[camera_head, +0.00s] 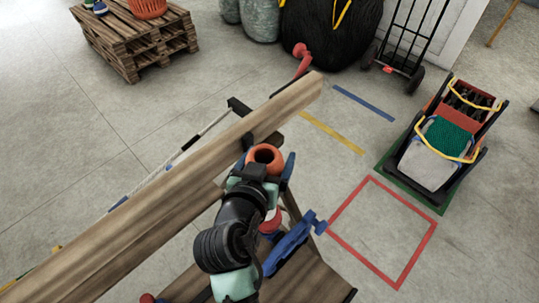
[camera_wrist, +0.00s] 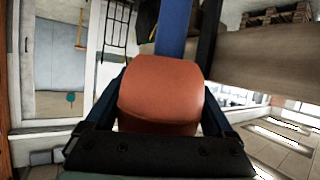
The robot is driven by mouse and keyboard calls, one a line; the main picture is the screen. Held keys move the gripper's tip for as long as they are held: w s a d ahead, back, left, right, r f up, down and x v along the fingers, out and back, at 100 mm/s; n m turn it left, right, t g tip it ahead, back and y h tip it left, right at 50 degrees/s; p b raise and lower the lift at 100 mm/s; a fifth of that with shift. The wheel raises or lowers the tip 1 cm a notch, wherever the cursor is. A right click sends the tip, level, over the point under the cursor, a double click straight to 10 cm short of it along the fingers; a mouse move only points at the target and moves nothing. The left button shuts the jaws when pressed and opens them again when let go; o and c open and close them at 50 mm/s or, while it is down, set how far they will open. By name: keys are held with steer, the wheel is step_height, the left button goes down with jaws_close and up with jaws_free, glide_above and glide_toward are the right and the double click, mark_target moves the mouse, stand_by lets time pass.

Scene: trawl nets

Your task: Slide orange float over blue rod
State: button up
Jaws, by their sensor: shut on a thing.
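The orange float (camera_head: 265,154) is a short, thick ring held between the fingers of my gripper (camera_head: 263,170), beside the wooden beam. Its hole faces up toward the head camera and no rod shows in it there. In the wrist view the float (camera_wrist: 160,92) fills the middle between the two dark blue fingers. The blue rod (camera_wrist: 174,28) shows right behind the float's upper edge in that view. I cannot tell whether the two touch. I cannot pick out the blue rod for sure in the head view.
A long wooden beam (camera_head: 165,195) runs close along the gripper's left side. A blue clamp-like part (camera_head: 290,245) is at its lower right. A black bracket (camera_head: 239,106) is on the beam's far side. Open floor with a red outlined square (camera_head: 431,232) lies to the right.

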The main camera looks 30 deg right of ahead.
steer(key=shift+f, duration=0.35)
steer(key=o, duration=1.1)
steer(key=b+v, duration=0.3)
steer(key=v, duration=1)
